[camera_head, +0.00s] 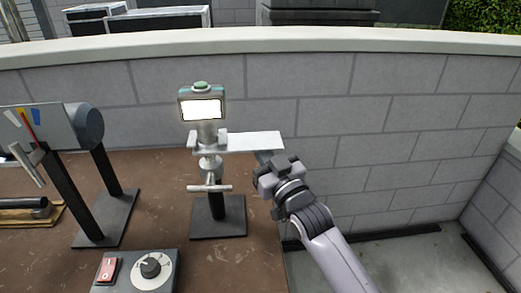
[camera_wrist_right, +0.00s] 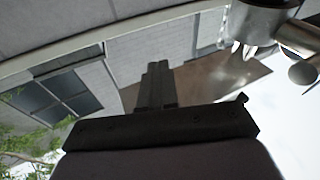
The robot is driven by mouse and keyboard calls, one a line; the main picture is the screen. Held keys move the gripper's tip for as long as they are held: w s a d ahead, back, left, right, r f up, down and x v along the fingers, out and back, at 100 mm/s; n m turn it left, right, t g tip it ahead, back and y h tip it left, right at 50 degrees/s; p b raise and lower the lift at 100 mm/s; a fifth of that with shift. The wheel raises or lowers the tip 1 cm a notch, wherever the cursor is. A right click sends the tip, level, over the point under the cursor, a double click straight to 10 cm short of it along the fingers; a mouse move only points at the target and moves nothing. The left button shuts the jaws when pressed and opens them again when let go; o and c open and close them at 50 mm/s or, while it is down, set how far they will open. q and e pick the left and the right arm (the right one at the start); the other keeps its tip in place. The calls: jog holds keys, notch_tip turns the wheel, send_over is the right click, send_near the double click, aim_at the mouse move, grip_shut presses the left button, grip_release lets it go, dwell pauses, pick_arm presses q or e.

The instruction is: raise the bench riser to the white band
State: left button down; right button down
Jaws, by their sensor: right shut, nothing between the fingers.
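The stand that looks like the bench riser (camera_head: 208,138) is upright on a dark base plate. It has a post, a pale flat plate (camera_head: 257,142) reaching right, a T-shaped handle (camera_head: 209,188) and a small display (camera_head: 202,109) with a plain white screen. My right gripper (camera_head: 267,160) is shut and empty, just below the right end of the plate; I cannot tell whether they touch. In the right wrist view, my shut fingers (camera_wrist_right: 157,85) point toward the bench, with metal parts (camera_wrist_right: 260,25) of the stand at upper right. My left gripper is out of view.
At left, a grey drum device (camera_head: 60,128) on black legs carries coloured bands and a lever. A control box (camera_head: 140,271) with a red switch and a dial sits at the front of the brown bench (camera_head: 240,272). A block wall (camera_head: 330,110) stands behind.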

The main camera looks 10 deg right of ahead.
aim_at(261, 140)
jog(key=shift+r, duration=0.15)
jog(key=shift+r+p, duration=2)
jog(key=shift+r, duration=0.15)
jog(key=shift+f, duration=0.1)
